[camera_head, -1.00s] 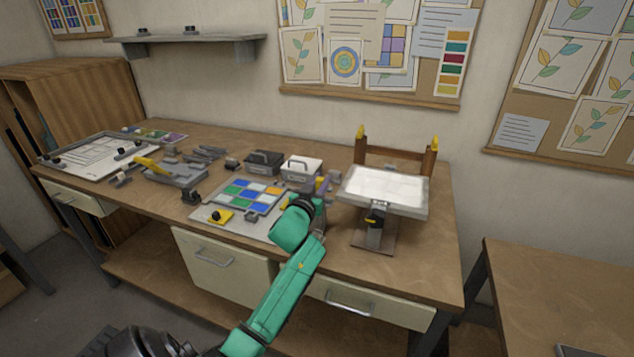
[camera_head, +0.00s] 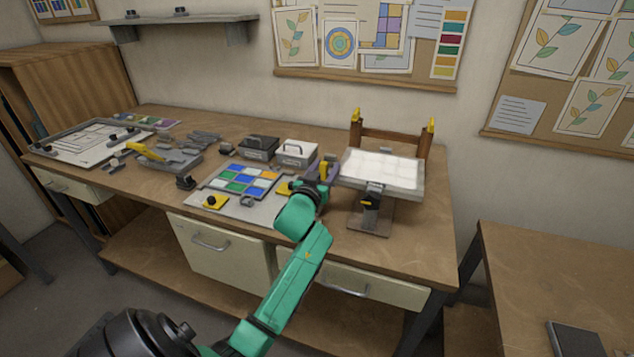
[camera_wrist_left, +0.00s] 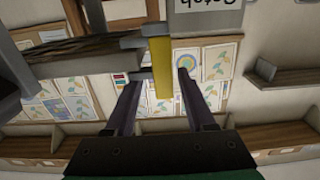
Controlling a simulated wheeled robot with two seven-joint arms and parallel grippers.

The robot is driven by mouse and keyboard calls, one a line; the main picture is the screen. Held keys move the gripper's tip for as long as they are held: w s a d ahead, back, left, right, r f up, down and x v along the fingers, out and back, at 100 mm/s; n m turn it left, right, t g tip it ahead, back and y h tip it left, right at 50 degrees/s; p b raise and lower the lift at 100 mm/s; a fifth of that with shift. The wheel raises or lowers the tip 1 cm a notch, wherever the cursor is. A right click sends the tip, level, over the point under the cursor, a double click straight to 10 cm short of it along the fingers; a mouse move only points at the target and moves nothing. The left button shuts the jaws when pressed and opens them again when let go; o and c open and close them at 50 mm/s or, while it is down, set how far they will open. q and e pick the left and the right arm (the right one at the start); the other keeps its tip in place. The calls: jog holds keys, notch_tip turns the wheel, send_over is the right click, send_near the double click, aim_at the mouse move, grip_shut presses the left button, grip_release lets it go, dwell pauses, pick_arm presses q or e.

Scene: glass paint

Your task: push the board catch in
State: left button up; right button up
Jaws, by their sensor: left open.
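The tilted white board (camera_head: 382,170) in its grey frame stands on a post at the right of the bench. The board catch (camera_head: 370,201), black and yellow, sits under its front edge, below a small label plate. In the left wrist view a yellow bar (camera_wrist_left: 161,65), apparently part of the catch, shows between the fingers, and the label (camera_wrist_left: 205,14) appears upside down. My left gripper (camera_head: 324,170) is left of the board in the head view, with open jaws around empty space or the bar; contact cannot be told. It also shows in the wrist view (camera_wrist_left: 157,80). My right gripper is not seen.
A mat with coloured glass tiles (camera_head: 240,182) lies left of my arm. A dark box (camera_head: 259,148) and a white box (camera_head: 296,154) stand behind. Wooden posts with yellow tips (camera_head: 356,130) rise behind the board. Bare bench lies right of the board's stand.

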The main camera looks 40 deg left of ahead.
pick_arm(q)
jog(key=b+v, duration=0.2)
jog(key=v, duration=1.1)
jog(key=shift+s+d+b, duration=0.25)
jog(key=shift+d+b, duration=0.05)
